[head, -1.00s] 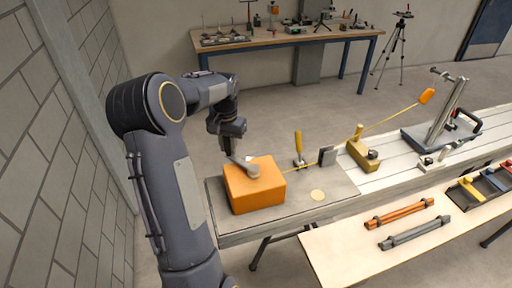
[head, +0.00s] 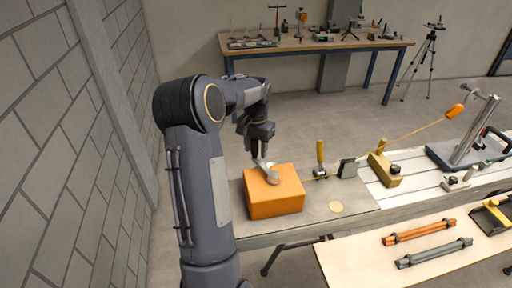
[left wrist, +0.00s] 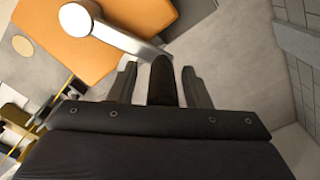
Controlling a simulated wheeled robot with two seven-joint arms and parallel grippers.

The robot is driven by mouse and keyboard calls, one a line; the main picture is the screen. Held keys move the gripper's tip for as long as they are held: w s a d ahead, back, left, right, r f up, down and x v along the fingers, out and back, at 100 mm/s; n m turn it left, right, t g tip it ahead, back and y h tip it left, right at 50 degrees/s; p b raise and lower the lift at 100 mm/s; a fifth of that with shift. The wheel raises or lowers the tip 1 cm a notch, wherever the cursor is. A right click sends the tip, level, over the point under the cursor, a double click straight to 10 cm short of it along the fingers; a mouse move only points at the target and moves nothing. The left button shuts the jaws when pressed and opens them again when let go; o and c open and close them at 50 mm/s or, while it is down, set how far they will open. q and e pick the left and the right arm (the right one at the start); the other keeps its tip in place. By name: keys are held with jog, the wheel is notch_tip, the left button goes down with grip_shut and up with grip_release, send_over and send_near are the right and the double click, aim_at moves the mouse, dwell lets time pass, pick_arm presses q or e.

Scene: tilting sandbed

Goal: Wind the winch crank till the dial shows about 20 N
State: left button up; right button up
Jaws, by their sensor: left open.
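The winch is an orange box (head: 274,197) at the left end of the grey bench, with a silver crank arm (head: 271,174) on top. In the left wrist view the crank arm (left wrist: 118,36) runs from its round hub to a dark upright handle (left wrist: 162,82). My left gripper (head: 262,158) is over the box. In the left wrist view its two fingers (left wrist: 160,90) are open, one on each side of the handle, with small gaps showing. A yellow line (head: 420,127) runs from the winch side to an orange piece (head: 455,111). No readable dial shows. My right gripper is out of view.
A yellow-handled tool (head: 320,158), a dark plate (head: 347,168) and a wooden block (head: 383,170) stand along the line. A front table (head: 350,262) holds an orange bar and a grey bar. A brick wall is at the left.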

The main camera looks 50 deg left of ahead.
pick_arm(q)
notch_tip(320, 180, up, 7)
jog(key=shift+b, duration=0.45)
jog(key=shift+r, duration=0.4)
